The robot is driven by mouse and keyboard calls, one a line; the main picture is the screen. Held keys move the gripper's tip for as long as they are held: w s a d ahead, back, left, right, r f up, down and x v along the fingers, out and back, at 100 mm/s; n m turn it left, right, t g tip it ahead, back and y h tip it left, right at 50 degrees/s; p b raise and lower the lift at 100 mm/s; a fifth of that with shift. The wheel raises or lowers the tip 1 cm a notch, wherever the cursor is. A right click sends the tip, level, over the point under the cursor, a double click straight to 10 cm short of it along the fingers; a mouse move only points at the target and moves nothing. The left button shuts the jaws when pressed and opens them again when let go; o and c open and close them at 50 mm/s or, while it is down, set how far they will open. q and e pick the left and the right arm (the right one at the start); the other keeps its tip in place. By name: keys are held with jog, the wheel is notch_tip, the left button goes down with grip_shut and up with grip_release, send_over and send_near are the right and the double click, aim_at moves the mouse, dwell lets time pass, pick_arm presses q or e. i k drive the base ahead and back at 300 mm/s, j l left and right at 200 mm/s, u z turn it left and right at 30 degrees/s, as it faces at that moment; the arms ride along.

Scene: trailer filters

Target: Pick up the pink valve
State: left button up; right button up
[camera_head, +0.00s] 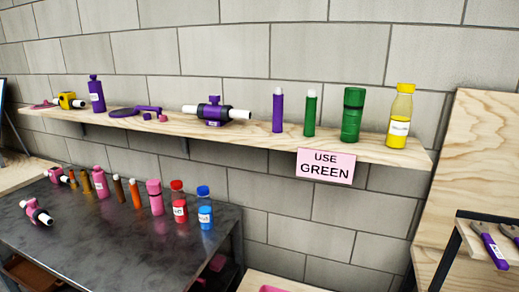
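A pink valve with white ends (38,212) lies near the left front of the dark metal table (110,240). A second pink piece with a white end (56,176) sits at the table's back left; it is small and partly cut off by its neighbours, so I cannot tell for certain that it is a valve. A purple valve with white ends (214,112) and a yellow one with a dark end (66,100) stand on the wooden shelf (265,133). Neither of my grippers is in view.
Behind the front pink valve stand several bottles and tubes, including a pink bottle (155,198), a red-capped jar (179,208) and a blue-capped jar (204,214). The table's front middle is clear. A "USE GREEN" sign (325,166) hangs from the shelf. Purple-handled pliers (492,246) are at right.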

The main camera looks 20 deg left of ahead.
aim_at(38, 215)
jog(key=u, duration=2.1)
jog(key=i+j+z, duration=0.1)
jog(key=z, duration=0.7)
jog(key=i+j+z, duration=0.45)
jog(key=j, duration=0.25)
jog(key=j+z, duration=0.25)
jog(key=i+j+z, duration=0.2)
jog(key=j, duration=0.35)
jog(key=j+z, duration=0.25)
jog(key=j, duration=0.15)
